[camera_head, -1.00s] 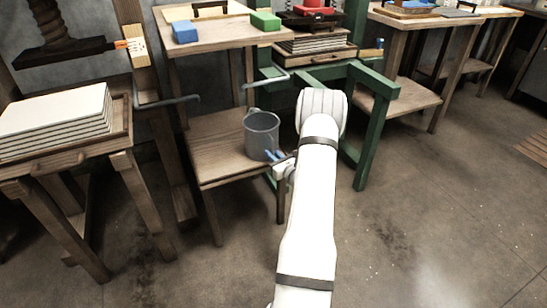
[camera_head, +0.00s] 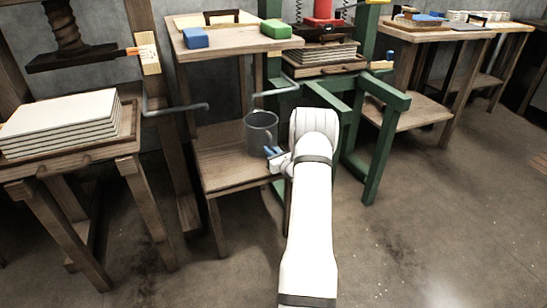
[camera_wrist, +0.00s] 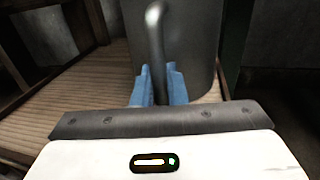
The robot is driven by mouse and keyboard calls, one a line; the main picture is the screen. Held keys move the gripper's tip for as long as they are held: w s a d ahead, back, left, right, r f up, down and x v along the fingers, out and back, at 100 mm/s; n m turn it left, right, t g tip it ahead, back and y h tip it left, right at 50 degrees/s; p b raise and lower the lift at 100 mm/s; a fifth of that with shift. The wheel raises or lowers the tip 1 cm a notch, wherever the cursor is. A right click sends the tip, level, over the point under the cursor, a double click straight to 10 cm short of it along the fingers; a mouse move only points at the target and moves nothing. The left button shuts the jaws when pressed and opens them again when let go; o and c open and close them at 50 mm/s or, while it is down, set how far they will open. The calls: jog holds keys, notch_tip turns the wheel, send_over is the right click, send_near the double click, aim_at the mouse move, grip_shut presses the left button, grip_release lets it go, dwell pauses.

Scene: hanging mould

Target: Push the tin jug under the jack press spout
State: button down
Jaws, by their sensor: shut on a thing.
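The grey tin jug (camera_head: 260,135) stands upright on the lower wooden shelf, near its right side. In the wrist view, the jug (camera_wrist: 195,45) fills the upper middle, with its curved handle (camera_wrist: 156,45) toward me. My gripper (camera_head: 272,153) is at the jug's near side, its blue fingertips (camera_wrist: 160,85) closed around the lower handle. The jack press (camera_head: 322,35) is the green frame with a red jack. Its grey pipe spout (camera_head: 277,90) reaches left, and its end appears just above the jug's rim in the head view. I cannot tell whether it is directly over the opening.
A wooden table (camera_head: 230,40) with blue (camera_head: 195,38) and green (camera_head: 276,29) blocks stands above the shelf (camera_head: 222,173). Another pipe (camera_head: 180,107) juts from the screw press at left. Green legs (camera_head: 375,155) stand right of the shelf. The front floor is open.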

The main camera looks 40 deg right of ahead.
jog(key=shift+w+d+b, duration=0.3)
jog(key=shift+w+b, duration=0.3)
jog(key=shift+w, duration=0.9)
jog(key=shift+w+d+b, duration=0.35)
jog(key=shift+w+b, duration=0.25)
jog(key=shift+w, duration=0.85)
jog(key=shift+w+d+b, duration=0.3)
jog(key=shift+w+b, duration=0.3)
jog(key=shift+w, duration=0.9)
jog(key=c, duration=1.4)
grip_release()
